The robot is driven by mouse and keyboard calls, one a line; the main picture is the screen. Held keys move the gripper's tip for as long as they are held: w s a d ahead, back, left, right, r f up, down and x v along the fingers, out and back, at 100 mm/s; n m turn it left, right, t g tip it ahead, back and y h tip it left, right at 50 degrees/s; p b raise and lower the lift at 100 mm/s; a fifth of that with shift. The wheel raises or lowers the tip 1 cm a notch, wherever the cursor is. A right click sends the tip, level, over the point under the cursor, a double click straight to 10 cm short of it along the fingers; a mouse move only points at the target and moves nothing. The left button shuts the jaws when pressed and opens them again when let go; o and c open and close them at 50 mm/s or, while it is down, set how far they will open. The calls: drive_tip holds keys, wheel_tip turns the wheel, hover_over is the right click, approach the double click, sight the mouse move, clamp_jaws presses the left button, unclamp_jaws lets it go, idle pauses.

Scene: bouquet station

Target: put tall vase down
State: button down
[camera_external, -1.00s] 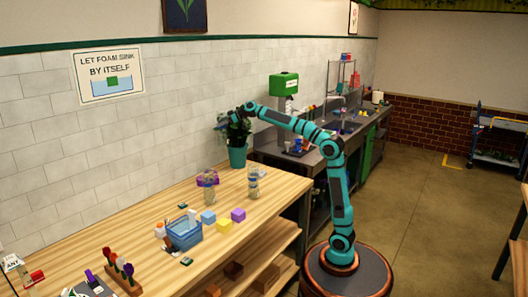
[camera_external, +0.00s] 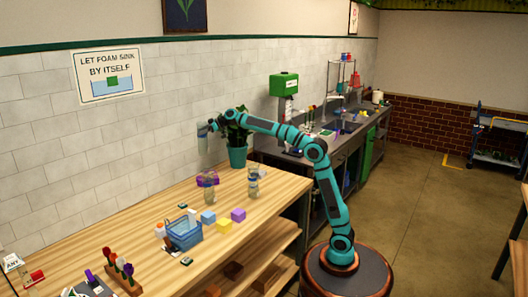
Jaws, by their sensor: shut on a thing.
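A tall, clear vase (camera_external: 202,138) with a bluish tint hangs roughly upright in the air in front of the tiled wall, left of the potted plant. My gripper (camera_external: 209,125) is shut on it near its upper part, with the arm stretched out to the left. The fingers are small and partly blurred against the vase. The wooden table (camera_external: 290,186) lies below, and the vase is clearly above its top.
A leafy plant in a teal pot (camera_external: 237,157) stands at the table's back. Two clear glass vessels (camera_external: 209,190) (camera_external: 253,184) stand near a purple item (camera_external: 204,177). Colored foam blocks (camera_external: 222,224) and a blue basket (camera_external: 184,233) are nearer. Bare wood lies left of the vessels.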

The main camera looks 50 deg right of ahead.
sight(204, 151)
drive_tip(key=shift+f, duration=6.75)
drive_tip(key=shift+c, duration=2.3)
unclamp_jaws()
drive_tip(key=shift+s+d, duration=0.1)
drive_tip(key=v, duration=1.1)
drive_tip(key=shift+s+d+r, duration=0.2)
drive_tip(key=shift+s+d, duration=0.05)
drive_tip(key=shift+s, duration=0.05)
